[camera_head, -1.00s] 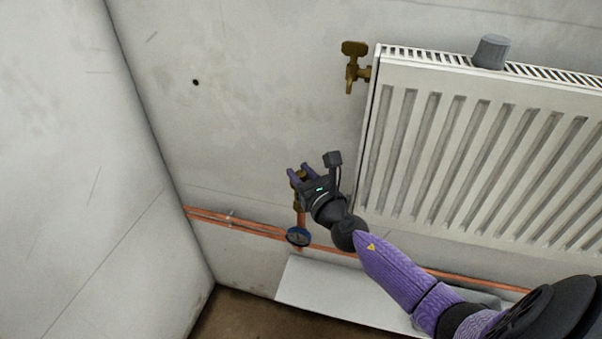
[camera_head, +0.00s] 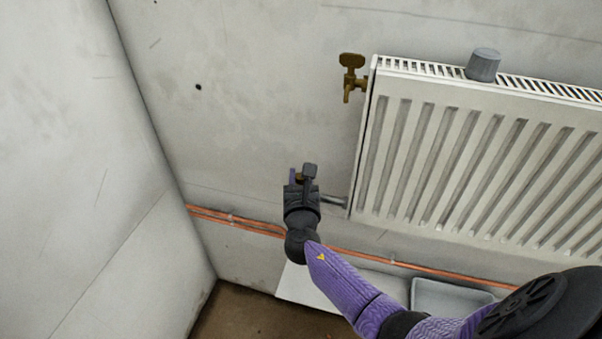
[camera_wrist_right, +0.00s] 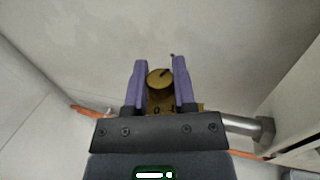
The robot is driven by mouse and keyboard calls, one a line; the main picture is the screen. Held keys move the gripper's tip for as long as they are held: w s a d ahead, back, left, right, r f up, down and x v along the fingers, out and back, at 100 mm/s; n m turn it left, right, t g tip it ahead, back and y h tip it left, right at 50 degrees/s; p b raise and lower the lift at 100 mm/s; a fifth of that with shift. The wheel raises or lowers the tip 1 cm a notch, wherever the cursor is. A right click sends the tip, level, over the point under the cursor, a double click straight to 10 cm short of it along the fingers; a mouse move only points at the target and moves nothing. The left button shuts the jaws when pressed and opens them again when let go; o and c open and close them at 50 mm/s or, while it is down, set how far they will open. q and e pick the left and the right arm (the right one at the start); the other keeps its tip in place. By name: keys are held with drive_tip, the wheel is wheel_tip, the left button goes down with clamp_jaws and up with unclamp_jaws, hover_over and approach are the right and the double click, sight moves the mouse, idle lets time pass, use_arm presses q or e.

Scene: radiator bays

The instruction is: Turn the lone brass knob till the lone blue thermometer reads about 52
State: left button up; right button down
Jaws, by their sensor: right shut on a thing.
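The brass knob (camera_wrist_right: 159,79) is round with a dark line on its face and sits on a brass valve body in the right wrist view. My right gripper (camera_wrist_right: 160,72) is shut on it, with one purple finger on each side. In the head view this gripper (camera_head: 299,177) is at the pipe left of the radiator's lower corner, and only a sliver of brass shows between its fingers. The blue thermometer is hidden behind my right wrist in the head view, so its reading cannot be seen. My left gripper is not in view.
A white radiator (camera_head: 450,170) fills the right, with a grey cup-like object (camera_head: 483,65) on top. Another brass valve (camera_head: 351,77) is at its upper left corner. Copper pipes (camera_head: 240,222) run low along the wall. A grey tray (camera_head: 450,297) lies below. The wall on the left is clear.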

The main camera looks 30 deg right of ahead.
drive_tip(key=shift+m+g+h, duration=0.9)
drive_tip(key=shift+m+h, duration=0.1)
drive_tip(key=shift+h, duration=0.2)
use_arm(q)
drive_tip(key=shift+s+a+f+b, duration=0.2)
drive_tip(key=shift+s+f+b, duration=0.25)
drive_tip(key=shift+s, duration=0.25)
use_arm(e)
drive_tip(key=shift+m+g+h, duration=0.7)
drive_tip(key=shift+g+h, duration=0.1)
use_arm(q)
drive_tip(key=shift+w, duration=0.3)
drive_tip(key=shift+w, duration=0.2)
use_arm(e)
drive_tip(key=shift+c, duration=2.2)
unclamp_jaws()
